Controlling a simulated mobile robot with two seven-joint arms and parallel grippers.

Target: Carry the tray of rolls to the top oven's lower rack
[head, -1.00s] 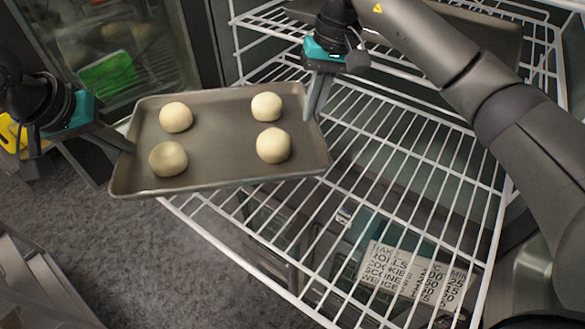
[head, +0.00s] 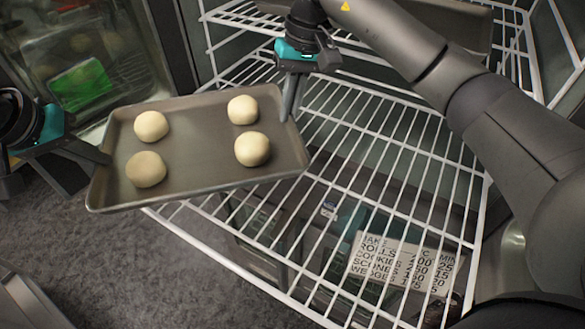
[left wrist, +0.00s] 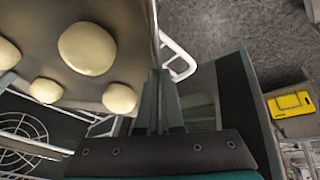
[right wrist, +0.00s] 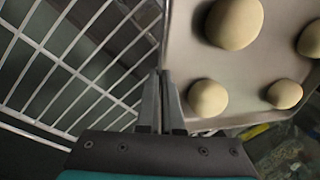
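The grey metal tray (head: 200,148) holds several pale round rolls (head: 252,149) and is roughly level. Its right part overlaps the white wire rack (head: 385,150) in the head view, and its left part is over the floor. I cannot tell whether it touches the rack. My left gripper (head: 106,158) is shut on the tray's left rim; in the left wrist view its fingers (left wrist: 160,75) pinch the edge. My right gripper (head: 288,114) is shut on the right rim near the far corner; in the right wrist view its fingers (right wrist: 163,75) meet at the tray's edge (right wrist: 178,50).
Another dark pan (head: 440,20) lies on a rack at the back right. A printed baking chart (head: 400,268) shows beneath the wire rack. A glass door with a green panel (head: 82,85) stands at the far left. A yellow object (left wrist: 289,103) is beyond my left gripper.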

